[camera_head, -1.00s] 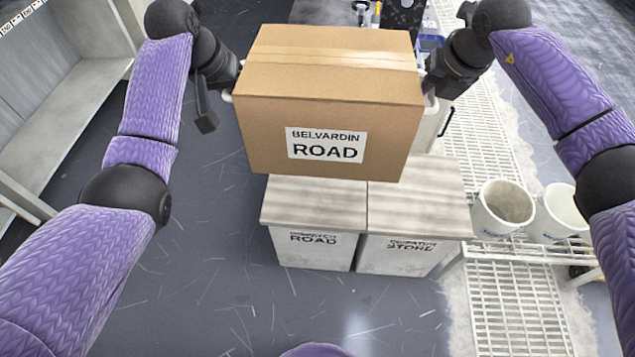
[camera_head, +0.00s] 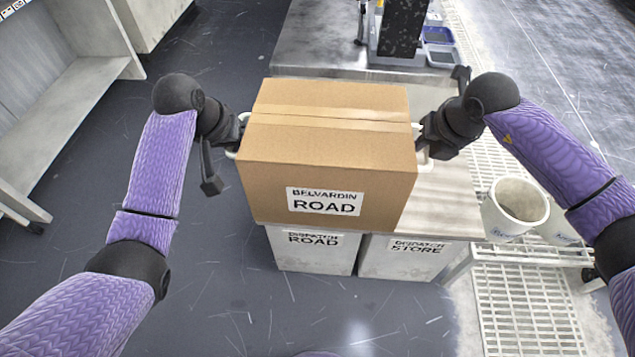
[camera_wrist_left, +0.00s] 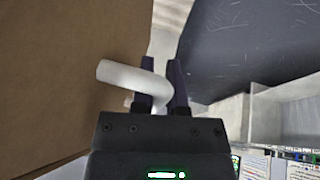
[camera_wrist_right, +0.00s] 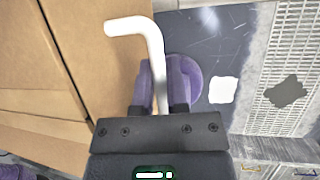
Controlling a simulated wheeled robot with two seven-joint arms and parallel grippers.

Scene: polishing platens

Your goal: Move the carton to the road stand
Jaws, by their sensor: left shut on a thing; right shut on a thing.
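The brown carton (camera_head: 325,155), labelled BELVARDIN ROAD, is level between my grippers and overlaps the top of the left stand, labelled DISPATCH ROAD (camera_head: 314,256). I cannot tell whether it touches that stand. My left gripper (camera_head: 240,132) is shut on the white handle on the carton's left side; the handle (camera_wrist_left: 130,78) shows between the fingers in the left wrist view. My right gripper (camera_head: 424,138) is shut on the opposite white handle, seen in the right wrist view (camera_wrist_right: 150,40). The carton hides most of the road stand's top.
The DISPATCH STORE stand (camera_head: 405,260) adjoins the road stand on the right. A white bucket (camera_head: 515,208) and another beside it stand on a rack (camera_head: 525,300) at the right. A grey bench (camera_head: 320,40) lies behind the carton. A shelf unit (camera_head: 75,85) is at the left.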

